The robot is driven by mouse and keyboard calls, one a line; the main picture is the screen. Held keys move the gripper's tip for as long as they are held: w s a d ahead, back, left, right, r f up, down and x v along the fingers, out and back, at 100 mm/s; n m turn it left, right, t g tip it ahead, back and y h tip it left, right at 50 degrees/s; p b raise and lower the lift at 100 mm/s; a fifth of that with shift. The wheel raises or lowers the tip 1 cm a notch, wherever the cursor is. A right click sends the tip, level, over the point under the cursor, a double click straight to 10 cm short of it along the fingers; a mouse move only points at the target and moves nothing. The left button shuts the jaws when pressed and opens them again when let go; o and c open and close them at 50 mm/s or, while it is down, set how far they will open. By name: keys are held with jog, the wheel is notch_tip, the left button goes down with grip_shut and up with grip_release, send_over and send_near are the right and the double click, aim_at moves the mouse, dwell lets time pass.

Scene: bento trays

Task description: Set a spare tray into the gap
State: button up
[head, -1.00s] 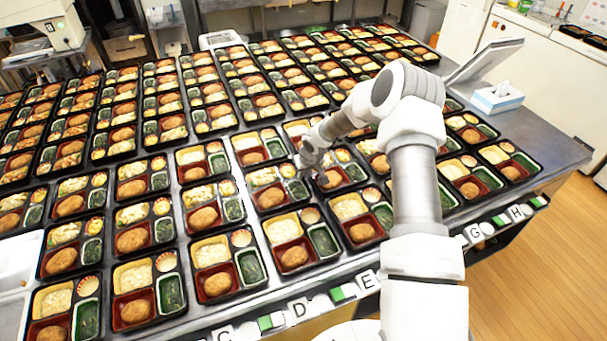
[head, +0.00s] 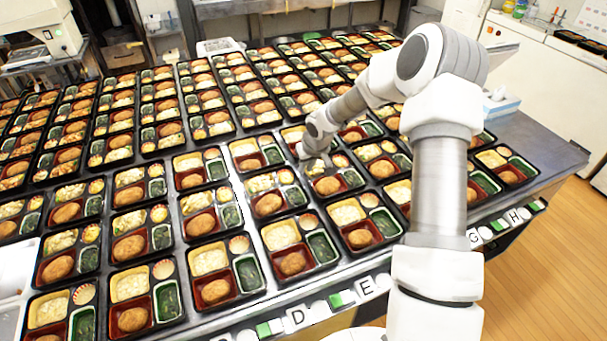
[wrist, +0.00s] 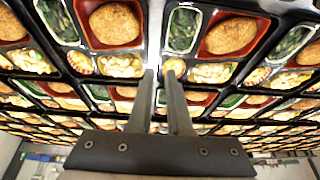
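Black bento trays with food in compartments stand in rows over the steel table. My gripper (head: 312,152) is low over the middle of the rows in the head view, close to a tray (head: 338,183) with a brown croquette. In the wrist view my gripper (wrist: 161,72) has its two fingers a small way apart, with a bright strip showing between them. The tips lie over the seam between a left tray (wrist: 72,40) and a right tray (wrist: 196,60). I see no tray lifted. Which tray is the spare, and where the gap is, I cannot tell; my arm hides part of the rows.
A letter strip (head: 330,305) runs along the table's front edge. A white container (head: 12,270) is at the left edge. A tissue box (head: 500,104) stands at the right corner. Bare steel (head: 540,140) shows at the right end. Neighbouring trays stand close together.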

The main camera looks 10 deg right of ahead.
jog(key=s+d+r+h, duration=0.1)
jog(key=s+r+h, duration=0.1)
jog(key=s+r, duration=0.75)
jog(key=s+d+r+h, duration=0.1)
jog(key=s+r, duration=0.5)
jog(key=r, duration=0.7)
jog(key=s+a+r+m+y, duration=0.1)
jog(key=s+r, duration=0.2)
jog(key=s, duration=0.7)
jog(key=s+a+r+m+t+y, duration=0.1)
jog(key=s+r, duration=0.2)
jog(key=s, duration=0.8)
jog(key=shift+s+a+r, duration=0.2)
jog(key=shift+a+r, duration=0.05)
jog(key=shift+a, duration=0.15)
jog(key=shift+d, duration=0.1)
